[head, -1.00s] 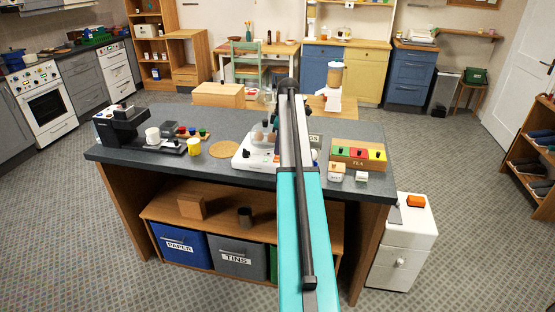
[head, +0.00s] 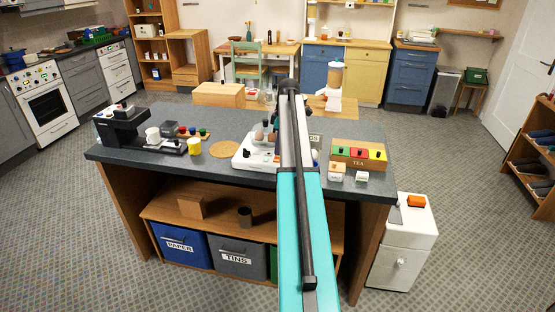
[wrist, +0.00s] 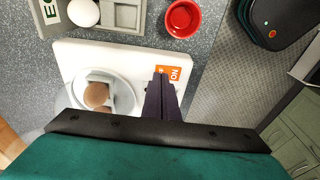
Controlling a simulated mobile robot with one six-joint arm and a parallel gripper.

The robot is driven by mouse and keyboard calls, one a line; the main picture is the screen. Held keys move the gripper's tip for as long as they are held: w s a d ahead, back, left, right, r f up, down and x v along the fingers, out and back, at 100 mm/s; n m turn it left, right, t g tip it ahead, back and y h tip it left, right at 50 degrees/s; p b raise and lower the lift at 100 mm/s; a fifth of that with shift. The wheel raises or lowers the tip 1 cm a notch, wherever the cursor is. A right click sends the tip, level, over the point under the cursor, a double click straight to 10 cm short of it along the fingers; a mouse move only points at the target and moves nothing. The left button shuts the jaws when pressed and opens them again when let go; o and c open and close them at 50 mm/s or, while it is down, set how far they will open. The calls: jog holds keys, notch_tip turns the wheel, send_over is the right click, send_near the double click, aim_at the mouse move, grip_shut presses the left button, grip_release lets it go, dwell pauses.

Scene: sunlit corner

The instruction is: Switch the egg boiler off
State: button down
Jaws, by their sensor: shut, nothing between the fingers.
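The egg boiler is a white, flat-based appliance (head: 243,162) on the grey island counter, partly hidden behind my arm. In the wrist view its white base (wrist: 85,52) carries a round pale dish with a brown egg (wrist: 96,94) in it. An orange label (wrist: 167,74) with lettering, upside down in this view, is near the base's right edge. My gripper (wrist: 163,78) is shut and empty, its dark fingertips over the base close beside this label. Contact cannot be told. The fingers hide part of the base, and no switch is clearly visible.
A red cup (wrist: 182,18) and a grey egg tray (wrist: 125,15) with a white egg (wrist: 83,12) are close to the boiler. A tea box (head: 358,154) stands right. Bare counter (head: 225,122) lies behind.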

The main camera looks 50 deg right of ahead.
jog(key=shift+f, duration=0.5)
dwell(0.5)
jog(key=shift+r, duration=0.15)
notch_tip(320, 180, up, 7)
jog(key=p, duration=0.3)
dwell(0.9)
dwell(0.6)
